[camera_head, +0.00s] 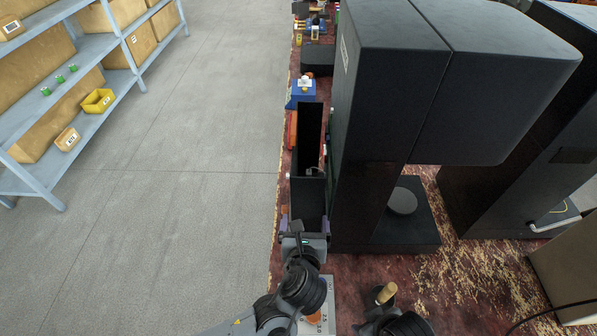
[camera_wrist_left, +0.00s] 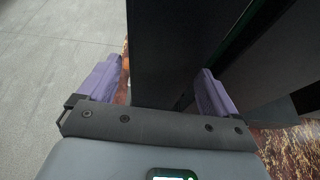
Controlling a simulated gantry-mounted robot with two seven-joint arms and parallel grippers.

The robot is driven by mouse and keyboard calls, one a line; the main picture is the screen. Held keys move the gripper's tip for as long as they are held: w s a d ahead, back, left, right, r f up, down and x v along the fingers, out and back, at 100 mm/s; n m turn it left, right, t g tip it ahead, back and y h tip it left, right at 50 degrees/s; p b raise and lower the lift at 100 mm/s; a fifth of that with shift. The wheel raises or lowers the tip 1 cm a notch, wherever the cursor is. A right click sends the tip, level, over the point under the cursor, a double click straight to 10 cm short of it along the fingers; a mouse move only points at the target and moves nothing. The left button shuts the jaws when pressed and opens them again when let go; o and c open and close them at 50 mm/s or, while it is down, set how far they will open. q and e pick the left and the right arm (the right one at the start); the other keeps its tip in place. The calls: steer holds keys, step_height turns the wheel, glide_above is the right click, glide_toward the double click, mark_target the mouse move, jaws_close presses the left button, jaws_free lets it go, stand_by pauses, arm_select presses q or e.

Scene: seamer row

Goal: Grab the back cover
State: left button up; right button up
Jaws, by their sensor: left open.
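The back cover looks like a tall, narrow black panel (camera_head: 308,190) standing upright at the left edge of the table, beside the large black machine. My left gripper (camera_head: 304,224) is at its near end, with one purple finger on each side. In the left wrist view the dark panel (camera_wrist_left: 165,50) stands between the spread fingers of my left gripper (camera_wrist_left: 155,88). The gap on the left side shows, so the jaws are open; contact on the right is unclear. A dark part at the bottom of the head view may be my right arm; its jaws cannot be made out.
The black machine (camera_head: 385,90) stands close on the panel's right. A second dark machine (camera_head: 510,170) is further right. A blue box (camera_head: 300,95) lies beyond the panel. A grey shelf (camera_head: 95,45) with boxes stands across the clear floor (camera_head: 215,120) at left.

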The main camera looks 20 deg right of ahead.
mark_target(306, 221)
arm_select(q)
steer(key=x, duration=0.3)
steer(key=shift+d+f+b, duration=0.2)
steer(key=shift+f+b, duration=0.1)
steer(key=shift+w+d+f, duration=0.15)
steer(key=shift+w+d, duration=0.05)
steer(key=shift+w, duration=0.3)
steer(key=c, duration=1.2)
steer(key=shift+c, duration=0.3)
